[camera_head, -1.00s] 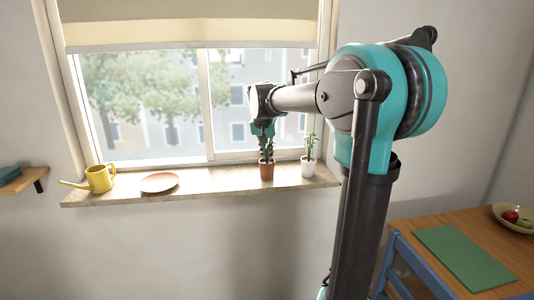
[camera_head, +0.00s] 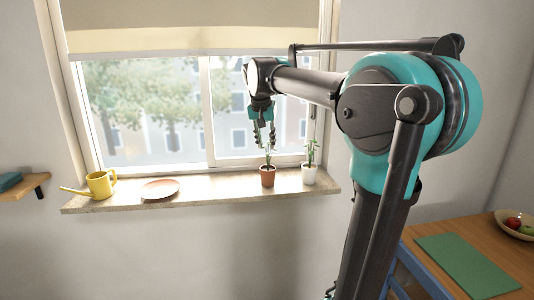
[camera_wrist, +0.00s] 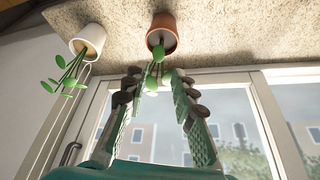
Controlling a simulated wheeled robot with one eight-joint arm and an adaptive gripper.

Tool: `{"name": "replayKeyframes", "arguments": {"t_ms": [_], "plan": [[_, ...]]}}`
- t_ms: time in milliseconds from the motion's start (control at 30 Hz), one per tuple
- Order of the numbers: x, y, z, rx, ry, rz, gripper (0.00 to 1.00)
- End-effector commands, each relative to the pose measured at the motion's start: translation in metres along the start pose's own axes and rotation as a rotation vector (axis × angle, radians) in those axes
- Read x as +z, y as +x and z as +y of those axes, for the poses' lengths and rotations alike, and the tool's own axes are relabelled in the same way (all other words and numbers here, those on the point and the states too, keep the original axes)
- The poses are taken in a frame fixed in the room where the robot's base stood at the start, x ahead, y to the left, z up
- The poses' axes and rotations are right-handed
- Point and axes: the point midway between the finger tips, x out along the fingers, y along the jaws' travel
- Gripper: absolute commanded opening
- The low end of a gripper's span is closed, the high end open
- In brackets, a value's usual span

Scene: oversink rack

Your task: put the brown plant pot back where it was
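The brown plant pot (camera_head: 267,178) stands upright on the windowsill (camera_head: 222,187), right of the saucer, with a green plant in it. It also shows in the wrist view (camera_wrist: 162,36), upside down in that picture. My gripper (camera_head: 265,147) is above the pot, around the height of the plant's top. Its fingers are spread and empty in the wrist view (camera_wrist: 154,84), with the plant's leaves between or just beyond the fingertips. The fingers are apart from the pot. A brown saucer (camera_head: 160,189) lies empty on the sill, to the left of the pot.
A white pot (camera_head: 309,174) with a plant stands close to the right of the brown pot. A yellow watering can (camera_head: 101,185) stands at the sill's left end. The sill between saucer and brown pot is clear. The window glass (camera_head: 150,115) is behind.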

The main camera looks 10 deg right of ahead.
Motion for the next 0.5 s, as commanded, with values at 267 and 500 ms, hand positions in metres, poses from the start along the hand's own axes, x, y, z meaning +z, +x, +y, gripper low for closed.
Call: {"name": "replayKeyframes", "arguments": {"t_ms": [267,500], "plan": [[0.000,-0.030,0.000,0.000,0.000,0.000,0.26],[0.002,-0.031,0.001,-0.001,-0.002,-0.001,0.26]]}}
